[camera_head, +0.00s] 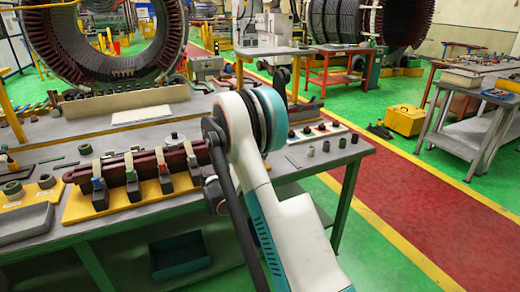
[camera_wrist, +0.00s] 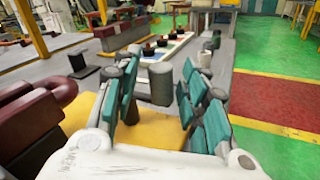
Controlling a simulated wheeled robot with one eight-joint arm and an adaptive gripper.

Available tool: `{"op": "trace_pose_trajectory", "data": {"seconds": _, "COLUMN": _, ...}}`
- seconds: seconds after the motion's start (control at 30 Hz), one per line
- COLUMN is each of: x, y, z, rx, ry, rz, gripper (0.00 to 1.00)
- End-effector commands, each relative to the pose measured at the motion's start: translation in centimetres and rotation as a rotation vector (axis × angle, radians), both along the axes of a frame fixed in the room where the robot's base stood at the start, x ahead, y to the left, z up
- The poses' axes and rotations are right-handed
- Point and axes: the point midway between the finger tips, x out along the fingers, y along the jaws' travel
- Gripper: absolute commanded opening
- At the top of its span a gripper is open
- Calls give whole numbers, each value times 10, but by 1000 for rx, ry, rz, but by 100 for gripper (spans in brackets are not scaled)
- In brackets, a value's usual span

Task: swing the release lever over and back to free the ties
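A dark red bundle (camera_head: 140,164) lies in a row of dark clamps on a yellow plate (camera_head: 78,208) on the workbench. In the wrist view the red bundle (camera_wrist: 28,122) is at the left, beside my gripper. My gripper (camera_wrist: 160,92) has its teal-padded fingers apart, with no contact on anything visible between them. In the head view my arm hides the gripper.
Short grey cylinders (camera_wrist: 161,83) stand on the bench beyond the fingers. A white board with dark parts (camera_head: 316,132) lies at the bench's right end. A grey tray (camera_head: 24,224) is at the left. The floor aisle (camera_head: 420,215) to the right is clear.

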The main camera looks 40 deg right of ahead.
Motion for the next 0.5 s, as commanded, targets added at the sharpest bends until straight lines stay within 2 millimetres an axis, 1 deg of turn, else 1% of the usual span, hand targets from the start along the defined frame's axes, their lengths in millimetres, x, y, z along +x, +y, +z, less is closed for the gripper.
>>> {"op": "trace_pose_trajectory", "data": {"seconds": 0.03, "x": -1, "y": 10, "z": 0, "rx": 0, "ry": 0, "rz": 3, "gripper": 40}}
{"op": "trace_pose_trajectory", "data": {"seconds": 0.3, "x": -13, "y": 64, "z": 0, "rx": -1, "ry": 0, "rz": 5, "gripper": 40}}
{"op": "trace_pose_trajectory", "data": {"seconds": 0.4, "x": -16, "y": 80, "z": 0, "rx": -1, "ry": 0, "rz": 5, "gripper": 40}}
{"op": "trace_pose_trajectory", "data": {"seconds": 0.5, "x": -20, "y": 93, "z": 0, "rx": 0, "ry": 0, "rz": 4, "gripper": 40}}
